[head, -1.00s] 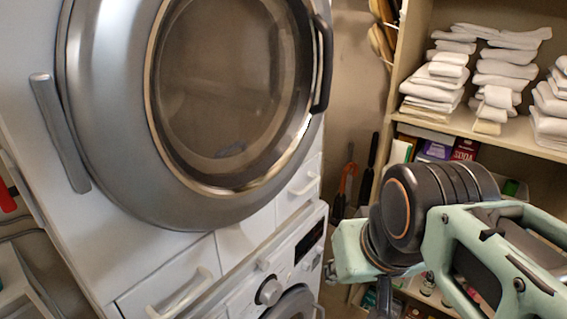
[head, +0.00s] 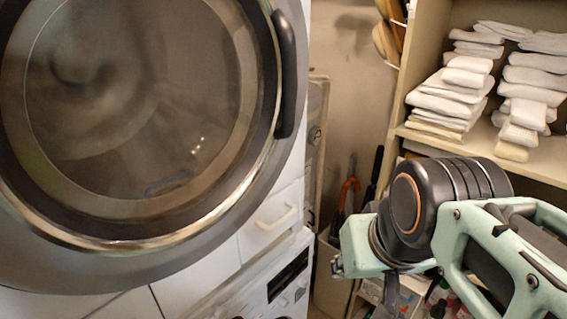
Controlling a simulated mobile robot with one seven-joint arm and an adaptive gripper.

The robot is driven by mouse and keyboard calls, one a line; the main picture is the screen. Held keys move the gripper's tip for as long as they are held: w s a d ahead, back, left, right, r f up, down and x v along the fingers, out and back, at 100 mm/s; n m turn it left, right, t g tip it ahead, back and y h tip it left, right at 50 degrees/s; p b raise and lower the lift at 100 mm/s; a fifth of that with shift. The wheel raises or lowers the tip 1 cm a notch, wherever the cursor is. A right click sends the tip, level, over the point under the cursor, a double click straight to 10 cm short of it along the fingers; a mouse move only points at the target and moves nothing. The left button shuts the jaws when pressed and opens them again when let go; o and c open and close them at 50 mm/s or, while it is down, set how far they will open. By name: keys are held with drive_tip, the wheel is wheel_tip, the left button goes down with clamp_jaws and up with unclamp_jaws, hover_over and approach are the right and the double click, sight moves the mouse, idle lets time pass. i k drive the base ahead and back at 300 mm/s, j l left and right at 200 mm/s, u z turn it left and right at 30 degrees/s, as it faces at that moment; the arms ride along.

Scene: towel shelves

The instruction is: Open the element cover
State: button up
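A large round grey door (head: 130,110) with dark glass fills the left of the head view on a white stacked machine. It looks closed. A black curved handle (head: 287,75) sits on its right rim. I cannot tell whether this door is the element cover. My arm shows at the lower right, pale green and black. The fingers of my gripper cannot be made out. The arm is to the right of the door and below the handle, apart from both in the picture.
Wooden shelves (head: 398,95) with stacked white towels (head: 455,90) stand at the right, behind my arm. White drawers (head: 268,222) and a second machine (head: 285,285) are under the round door. An umbrella with an orange handle (head: 345,195) stands in the gap between machine and shelves.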

sight(307, 213)
drive_tip(key=i, duration=0.35)
drive_tip(key=l+z, duration=0.1)
drive_tip(key=z, duration=0.25)
drive_tip(key=i+z, duration=0.15)
drive_tip(key=z, duration=0.2)
drive_tip(key=i+l+z, duration=0.1)
drive_tip(key=z, duration=0.25)
drive_tip(key=i+l, duration=0.1)
drive_tip(key=i+l+u, duration=0.1)
drive_tip(key=u, duration=0.2)
drive_tip(key=i+l+u, duration=0.15)
drive_tip(key=u, duration=0.2)
drive_tip(key=i+u, duration=0.1)
drive_tip(key=u, duration=0.3)
drive_tip(key=z, duration=0.5)
